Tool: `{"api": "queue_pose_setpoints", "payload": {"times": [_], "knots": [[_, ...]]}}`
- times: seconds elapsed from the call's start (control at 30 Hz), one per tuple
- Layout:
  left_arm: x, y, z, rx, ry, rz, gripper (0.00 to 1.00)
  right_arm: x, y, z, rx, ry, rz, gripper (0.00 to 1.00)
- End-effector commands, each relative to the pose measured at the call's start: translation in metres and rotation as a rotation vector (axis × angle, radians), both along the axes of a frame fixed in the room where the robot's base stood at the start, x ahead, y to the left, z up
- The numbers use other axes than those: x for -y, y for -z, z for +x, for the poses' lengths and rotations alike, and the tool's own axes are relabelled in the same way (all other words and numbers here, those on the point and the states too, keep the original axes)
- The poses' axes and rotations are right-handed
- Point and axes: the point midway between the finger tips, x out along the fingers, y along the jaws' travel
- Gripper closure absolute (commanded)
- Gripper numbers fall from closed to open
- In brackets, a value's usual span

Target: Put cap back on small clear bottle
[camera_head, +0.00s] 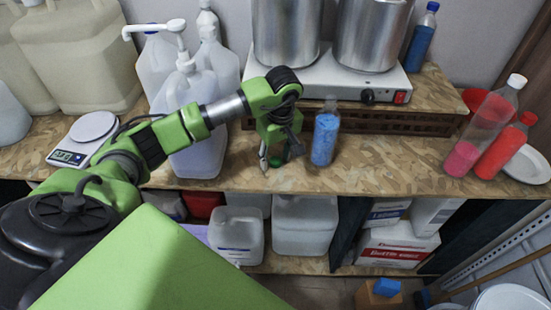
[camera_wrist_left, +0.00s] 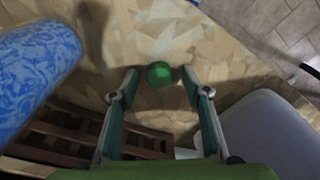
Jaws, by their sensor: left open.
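The small clear bottle (camera_head: 325,138) stands upright on the wooden worktop, holding blue liquid, with no cap seen on its neck. In the left wrist view it fills the upper left (camera_wrist_left: 35,75). A small green cap (camera_head: 275,161) lies on the worktop to the left of the bottle, near the front edge. My left gripper (camera_head: 281,160) points down over the cap, open. In the left wrist view the cap (camera_wrist_left: 159,75) appears between the two spread fingertips (camera_wrist_left: 159,84), with a gap on each side. My right gripper is in neither view.
A hot plate (camera_head: 330,80) with two steel pots stands behind the bottle on a raised wooden board. A white pump jug (camera_head: 198,130) stands close left of my gripper. Red-capped and white-capped bottles (camera_head: 508,145) stand at the right. The worktop right of the blue bottle is clear.

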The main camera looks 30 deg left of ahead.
Motion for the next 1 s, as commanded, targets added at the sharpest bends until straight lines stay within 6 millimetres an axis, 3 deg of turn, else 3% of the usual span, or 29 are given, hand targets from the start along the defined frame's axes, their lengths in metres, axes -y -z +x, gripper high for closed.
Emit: {"api": "queue_pose_setpoints", "payload": {"times": [0.23,0.4,0.77,1.0], "knots": [[0.000,0.000,0.000,0.000,0.000,0.000,0.56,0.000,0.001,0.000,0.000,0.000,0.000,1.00],[0.000,0.000,0.000,0.000,0.001,0.000,0.83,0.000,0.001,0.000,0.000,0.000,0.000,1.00],[0.000,0.000,0.000,0.000,0.000,0.000,0.83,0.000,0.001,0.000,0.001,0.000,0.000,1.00],[0.000,-0.012,0.001,0.004,0.001,0.002,0.83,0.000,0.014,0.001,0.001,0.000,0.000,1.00]]}}
